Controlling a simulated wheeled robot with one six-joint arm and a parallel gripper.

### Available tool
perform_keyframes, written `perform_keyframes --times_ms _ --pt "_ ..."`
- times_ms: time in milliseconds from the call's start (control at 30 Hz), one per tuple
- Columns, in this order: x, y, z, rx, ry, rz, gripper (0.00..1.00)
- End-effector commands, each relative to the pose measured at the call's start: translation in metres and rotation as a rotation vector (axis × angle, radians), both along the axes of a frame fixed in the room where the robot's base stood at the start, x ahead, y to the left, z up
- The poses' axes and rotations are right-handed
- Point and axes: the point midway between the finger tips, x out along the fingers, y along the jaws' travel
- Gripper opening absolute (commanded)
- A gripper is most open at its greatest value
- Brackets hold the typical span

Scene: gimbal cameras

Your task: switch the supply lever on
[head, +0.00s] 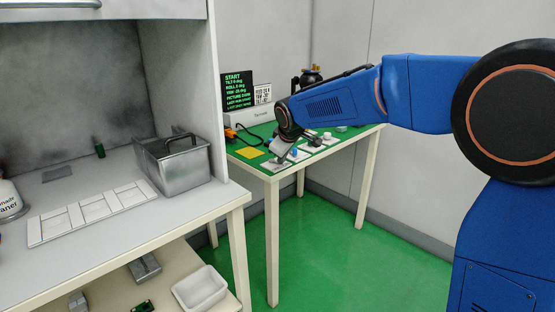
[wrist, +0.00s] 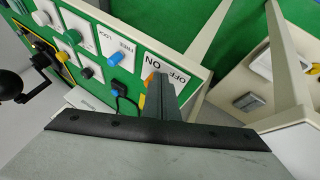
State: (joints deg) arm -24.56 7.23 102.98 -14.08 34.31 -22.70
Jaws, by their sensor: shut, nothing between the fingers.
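The supply lever's white plate (wrist: 168,68), lettered ON and OFF, lies at the near edge of the green-topped table in the wrist view. The plate also shows under my gripper in the head view (head: 272,166). An orange piece (wrist: 149,78), apparently the lever's tip, shows just left of my fingers, on the ON side of the plate. The rest of the lever is hidden. My gripper (wrist: 161,88) is shut and empty, pointing down close over the plate. In the head view my gripper (head: 279,150) is over the table's front corner. I cannot tell whether it touches the lever.
A blue knob (wrist: 115,60) stands on the neighbouring plate, with several other knobs beyond. A black display (head: 238,91) with green text stands at the table's back. A metal bin (head: 180,164) sits on the bench at left. Green floor between bench and table is clear.

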Motion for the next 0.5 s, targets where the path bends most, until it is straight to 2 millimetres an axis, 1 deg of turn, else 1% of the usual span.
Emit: perform_keyframes --times_ms 33,300,500 --pt "0.0021 -0.0029 0.0000 0.001 0.000 -0.002 0.00" --pt "0.0014 -0.0014 0.0000 0.000 0.001 0.000 0.00" --pt "0.0013 0.0037 -0.0001 0.000 0.001 0.001 0.00"
